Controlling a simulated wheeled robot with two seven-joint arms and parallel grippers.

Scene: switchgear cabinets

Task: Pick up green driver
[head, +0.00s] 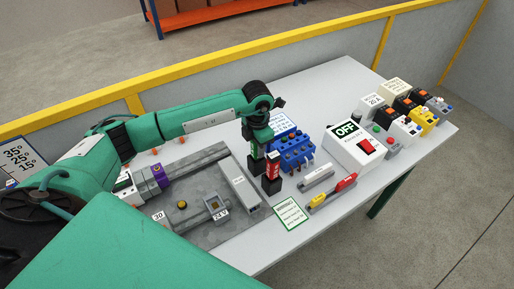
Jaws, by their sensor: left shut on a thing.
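My left gripper (256,137) reaches in from the left and points down over the table (347,84). It is shut on the green driver (254,158), which hangs upright below it. The driver is beside a red driver (272,164) with a dark lower part. I cannot tell whether the green driver's lower end is clear of its place, as it is small and partly hidden. My right gripper is not in view.
A blue terminal block (293,150) stands close to the right, with the OFF switch box (353,148) beyond. A grey plate (185,222) with rails lies to the left. A red-and-yellow tool (333,190) and a green-edged card (290,213) lie in front.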

